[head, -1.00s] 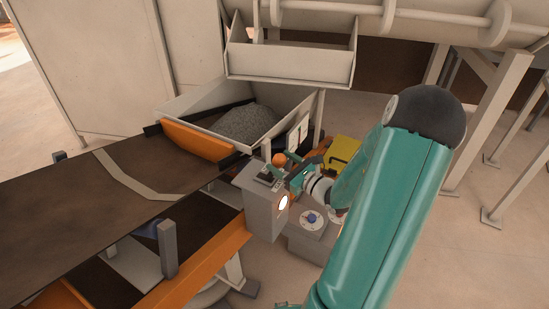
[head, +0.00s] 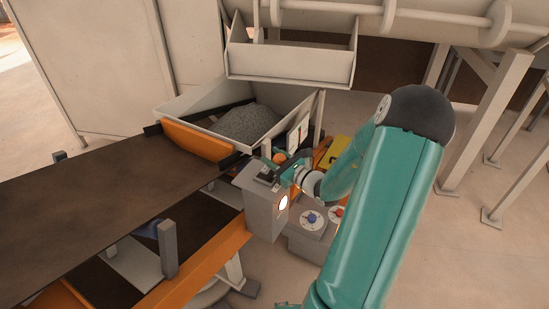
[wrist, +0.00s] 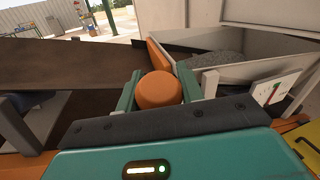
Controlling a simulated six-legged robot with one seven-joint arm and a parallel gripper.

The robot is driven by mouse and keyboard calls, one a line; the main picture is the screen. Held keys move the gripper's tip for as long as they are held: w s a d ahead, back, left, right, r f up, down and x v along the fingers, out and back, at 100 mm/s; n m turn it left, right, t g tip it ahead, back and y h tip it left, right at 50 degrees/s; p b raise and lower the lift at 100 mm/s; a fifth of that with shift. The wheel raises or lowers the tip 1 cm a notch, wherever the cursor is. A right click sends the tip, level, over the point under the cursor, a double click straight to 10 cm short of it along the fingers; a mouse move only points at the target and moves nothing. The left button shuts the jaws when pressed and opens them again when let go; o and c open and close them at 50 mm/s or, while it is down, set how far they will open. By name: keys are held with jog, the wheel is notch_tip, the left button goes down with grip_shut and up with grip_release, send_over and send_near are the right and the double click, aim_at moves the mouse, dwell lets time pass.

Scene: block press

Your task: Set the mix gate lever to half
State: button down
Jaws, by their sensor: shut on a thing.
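The mix gate lever has an orange ball knob (head: 280,158) and stands at a slot on top of a grey control box (head: 262,200). My gripper (head: 278,165) is shut on this knob. In the wrist view the orange knob (wrist: 158,89) sits between my two green fingers, one on each side. The lever's shaft is hidden below the knob and behind my gripper. A white gauge plate (wrist: 275,92) with a red and green scale shows at the right of the wrist view; its reading is too small to tell.
A hopper of grey gravel (head: 250,122) stands behind the box. A dark conveyor belt (head: 110,205) runs off to the left. A lower box carries a blue knob (head: 311,217) and a red knob (head: 338,211). A yellow case (head: 333,152) lies to the right.

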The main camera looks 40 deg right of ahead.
jog(key=w+g, duration=0.1)
jog(key=w+a+g, duration=0.1)
jog(key=w, duration=0.2)
jog(key=shift+w+a+r+n+g, duration=0.1)
jog(key=shift+w+a+n+g, duration=0.2)
jog(key=shift+a+g, duration=0.1)
jog(key=c, duration=0.9)
grip_release()
jog(key=shift+d, duration=0.1)
jog(key=v, duration=1.3)
jog(key=shift+s+r, duration=0.15)
jog(key=shift+s, duration=0.2)
